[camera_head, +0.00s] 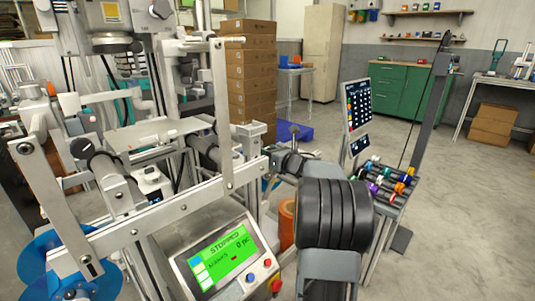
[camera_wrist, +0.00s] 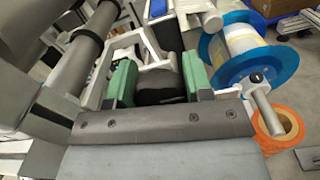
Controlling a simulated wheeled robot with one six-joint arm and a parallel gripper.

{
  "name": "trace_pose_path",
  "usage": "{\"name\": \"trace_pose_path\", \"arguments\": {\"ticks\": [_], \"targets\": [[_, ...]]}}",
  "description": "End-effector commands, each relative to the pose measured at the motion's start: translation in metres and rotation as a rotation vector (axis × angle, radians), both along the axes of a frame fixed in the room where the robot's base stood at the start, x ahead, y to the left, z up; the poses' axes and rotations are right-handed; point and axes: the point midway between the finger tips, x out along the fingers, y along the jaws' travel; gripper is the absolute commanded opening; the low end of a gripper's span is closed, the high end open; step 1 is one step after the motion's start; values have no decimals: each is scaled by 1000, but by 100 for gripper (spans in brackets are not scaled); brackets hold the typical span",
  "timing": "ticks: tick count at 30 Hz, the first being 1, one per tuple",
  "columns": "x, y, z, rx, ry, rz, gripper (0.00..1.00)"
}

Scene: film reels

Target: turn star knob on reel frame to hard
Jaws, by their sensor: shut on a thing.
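In the wrist view, my gripper (camera_wrist: 159,80) has its two green fingers on either side of a dark, rounded knob (camera_wrist: 160,88), shut on it. The knob sits by a pale metal frame (camera_wrist: 148,42). Its star shape and setting cannot be made out, as the fingers and the gripper body cover part of it. In the head view, my arm's black joint stands in front, and my gripper and the held knob cannot be clearly picked out behind it.
A blue-flanged reel (camera_wrist: 252,48) and an orange roll (camera_wrist: 277,132) are close on the right in the wrist view. In the head view, a green-screened control panel (camera_head: 222,256) reads stopped. A rack of coloured spools (camera_head: 388,186) stands right. Open floor (camera_head: 445,215) lies beyond.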

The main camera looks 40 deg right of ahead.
Motion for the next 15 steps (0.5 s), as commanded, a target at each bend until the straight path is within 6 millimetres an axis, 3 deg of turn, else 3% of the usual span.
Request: {"name": "trace_pose_path", "arguments": {"ticks": [8,9,15], "targets": [[0,0,0,6,1,0,23],[0,0,0,6,1,0,48],[0,0,0,5,1,0,68]]}}
